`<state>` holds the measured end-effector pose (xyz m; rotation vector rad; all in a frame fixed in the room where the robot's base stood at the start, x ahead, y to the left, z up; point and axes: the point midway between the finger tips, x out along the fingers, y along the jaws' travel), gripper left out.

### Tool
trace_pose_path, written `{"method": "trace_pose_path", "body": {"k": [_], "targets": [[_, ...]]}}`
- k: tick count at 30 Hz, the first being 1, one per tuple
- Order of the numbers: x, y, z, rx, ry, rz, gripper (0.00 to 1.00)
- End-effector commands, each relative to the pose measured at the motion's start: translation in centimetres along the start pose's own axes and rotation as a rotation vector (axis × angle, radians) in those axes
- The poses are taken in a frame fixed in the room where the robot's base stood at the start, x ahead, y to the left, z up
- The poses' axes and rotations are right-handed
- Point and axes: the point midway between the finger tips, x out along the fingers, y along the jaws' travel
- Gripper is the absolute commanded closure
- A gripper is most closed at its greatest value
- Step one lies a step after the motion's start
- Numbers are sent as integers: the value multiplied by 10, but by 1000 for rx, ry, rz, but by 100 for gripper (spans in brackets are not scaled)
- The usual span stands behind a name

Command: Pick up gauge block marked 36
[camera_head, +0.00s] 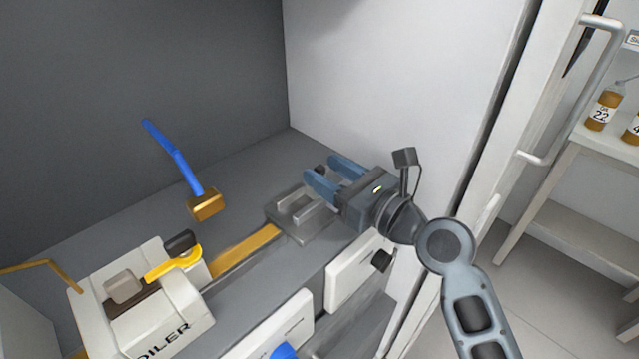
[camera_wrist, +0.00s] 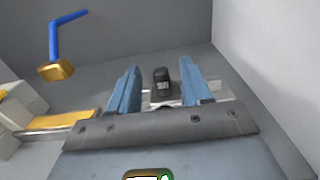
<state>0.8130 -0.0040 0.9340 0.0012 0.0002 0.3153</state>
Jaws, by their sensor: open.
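A small dark block (camera_wrist: 162,84) with a pale label stands on a grey metal fixture in the wrist view. Its marking is too small to read, so I cannot tell if it is gauge block 36. My gripper (camera_wrist: 160,68) is open, with a blue finger on each side of the block and a visible gap to each. In the head view, my gripper (camera_head: 320,167) reaches left over the metal fixture (camera_head: 285,230). A dark bit of the block (camera_head: 320,171) shows between the fingertips; the rest is hidden.
A yellow strip (camera_head: 245,252) runs from the fixture to a white machine (camera_head: 165,310) lettered "OILER". A blue handle with a gold block (camera_head: 205,206) stands behind it. A white side wall (camera_head: 400,80) is close beyond my gripper. Bottles (camera_head: 604,110) stand on a shelf at right.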

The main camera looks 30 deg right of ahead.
Motion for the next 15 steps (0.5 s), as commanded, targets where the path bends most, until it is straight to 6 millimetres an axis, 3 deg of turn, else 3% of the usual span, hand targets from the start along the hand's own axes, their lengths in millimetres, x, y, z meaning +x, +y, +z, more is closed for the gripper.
{"method": "trace_pose_path", "body": {"k": [6, 15], "targets": [[1, 0, 0, -1, 1, -1, 51], [0, 0, 0, -1, 0, -1, 79]]}}
